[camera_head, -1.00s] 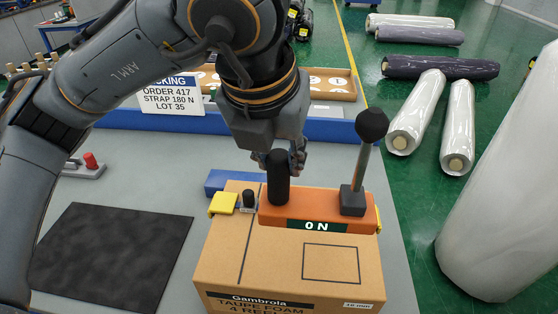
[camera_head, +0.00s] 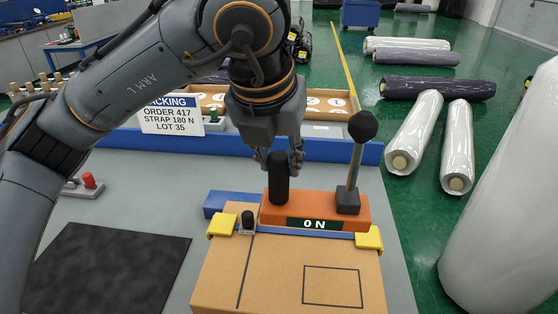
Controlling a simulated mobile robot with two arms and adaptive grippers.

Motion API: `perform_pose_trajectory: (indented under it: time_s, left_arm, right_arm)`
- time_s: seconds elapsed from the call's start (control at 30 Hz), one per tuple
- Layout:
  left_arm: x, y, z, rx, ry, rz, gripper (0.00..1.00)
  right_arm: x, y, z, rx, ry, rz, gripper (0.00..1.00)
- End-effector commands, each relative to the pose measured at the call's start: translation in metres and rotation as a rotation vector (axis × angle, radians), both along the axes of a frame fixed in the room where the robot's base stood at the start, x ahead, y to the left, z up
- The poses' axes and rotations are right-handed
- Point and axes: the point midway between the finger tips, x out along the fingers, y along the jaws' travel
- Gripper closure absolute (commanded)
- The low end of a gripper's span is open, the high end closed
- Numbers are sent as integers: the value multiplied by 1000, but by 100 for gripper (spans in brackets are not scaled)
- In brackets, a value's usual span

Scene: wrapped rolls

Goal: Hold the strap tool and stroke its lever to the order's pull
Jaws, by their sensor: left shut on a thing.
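The orange strap tool (camera_head: 345,202) sits on top of a cardboard box (camera_head: 275,270), at its far side. Its display (camera_head: 314,224) reads "0 N". Its lever (camera_head: 356,165), grey with a black ball knob, stands nearly upright at the tool's right end. My left gripper (camera_head: 280,165) comes down from above and is shut on the tool's black upright handle (camera_head: 279,180). A blue strap (camera_head: 285,234) crosses the box, with a yellow corner guard (camera_head: 222,225) on the left and another (camera_head: 369,238) on the right. The order sign (camera_head: 170,114) reads "ORDER 417, STRAP 180 N, LOT 35". My right gripper is not in view.
A black mat (camera_head: 105,268) lies on the grey table left of the box. A red-knobbed device (camera_head: 89,181) is behind it. A blue rail (camera_head: 340,150) runs along the table's back. Wrapped rolls (camera_head: 415,130) lie on the green floor to the right.

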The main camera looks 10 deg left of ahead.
Motion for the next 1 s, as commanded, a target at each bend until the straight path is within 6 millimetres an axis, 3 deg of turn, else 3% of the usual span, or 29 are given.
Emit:
perform_pose_trajectory:
  time_s: [1.0]
  left_arm:
    - [46,5,2,-4,-3,2,100]
  right_arm:
    - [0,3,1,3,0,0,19]
